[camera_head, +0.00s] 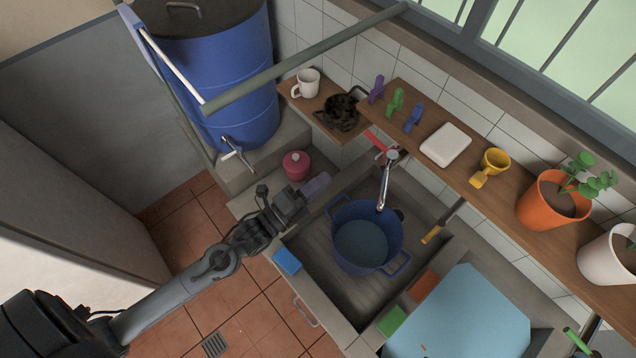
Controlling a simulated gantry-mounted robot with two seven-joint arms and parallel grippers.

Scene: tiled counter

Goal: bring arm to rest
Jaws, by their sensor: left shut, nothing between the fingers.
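My left arm comes in from the lower left over the tiled floor. My left gripper (298,202) is shut and empty at the left edge of the sink counter, left of the blue pot. A translucent purple object (317,186) shows right at its fingertips; I cannot tell whether they touch. My right gripper is not in view.
A blue pot (362,240) stands in the sink (322,283) under the tap (385,180). A blue sponge (287,262) and a pink jar (296,165) are close to my gripper. A blue barrel (225,75) stands behind. Open floor (210,305) lies below the arm.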

